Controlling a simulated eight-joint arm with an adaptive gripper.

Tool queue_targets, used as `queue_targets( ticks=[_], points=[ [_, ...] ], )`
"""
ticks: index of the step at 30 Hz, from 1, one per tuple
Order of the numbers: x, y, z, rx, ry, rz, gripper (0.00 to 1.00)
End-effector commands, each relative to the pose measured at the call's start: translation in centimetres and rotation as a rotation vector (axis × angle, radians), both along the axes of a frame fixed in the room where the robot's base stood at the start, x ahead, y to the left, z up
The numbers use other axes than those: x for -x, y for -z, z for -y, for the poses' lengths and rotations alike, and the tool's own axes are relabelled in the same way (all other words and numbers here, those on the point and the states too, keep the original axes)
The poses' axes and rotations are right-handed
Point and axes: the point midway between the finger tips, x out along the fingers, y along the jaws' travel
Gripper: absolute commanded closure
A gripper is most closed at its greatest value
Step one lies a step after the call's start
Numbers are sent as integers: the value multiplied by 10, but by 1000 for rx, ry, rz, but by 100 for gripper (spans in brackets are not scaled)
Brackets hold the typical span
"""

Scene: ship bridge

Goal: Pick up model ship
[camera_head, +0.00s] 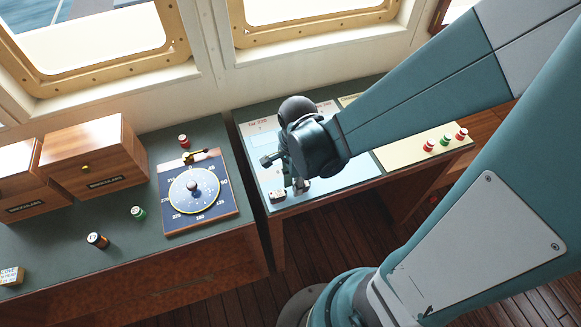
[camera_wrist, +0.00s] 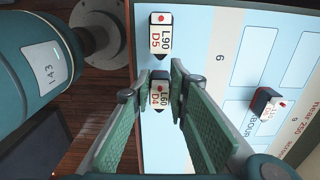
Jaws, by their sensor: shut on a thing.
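A small model ship with a white label reading L60 D4 (camera_wrist: 160,92) sits between the fingertips of my gripper (camera_wrist: 159,78) in the wrist view. The gripper is shut on it, one green finger on each side. In the head view my gripper (camera_head: 297,172) points down at the left part of the light-blue plotting board (camera_head: 330,186). A second model ship, labelled L90 D5 (camera_wrist: 160,35), lies just beyond the fingertips, apart from them. A third, dark-sided ship (camera_wrist: 264,103) lies to the right on the board. Whether the held ship touches the board is unclear.
Red and green small cylinders (camera_head: 445,140) stand on the cream panel at right. On the left desk are a compass-like dial board (camera_head: 170,215), wooden binocular boxes (camera_head: 97,160) and small coloured cylinders (camera_head: 138,213). A gap separates the two desks.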

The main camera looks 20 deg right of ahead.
Motion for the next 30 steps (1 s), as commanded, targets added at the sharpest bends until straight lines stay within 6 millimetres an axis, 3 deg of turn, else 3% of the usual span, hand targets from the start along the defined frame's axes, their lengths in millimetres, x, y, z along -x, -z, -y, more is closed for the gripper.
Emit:
queue_targets(
  ticks=[21,30],
  points=[
    [1,-72,0,0,0,0,92],
    [0,-88,0,0,0,0,92]
  ],
)
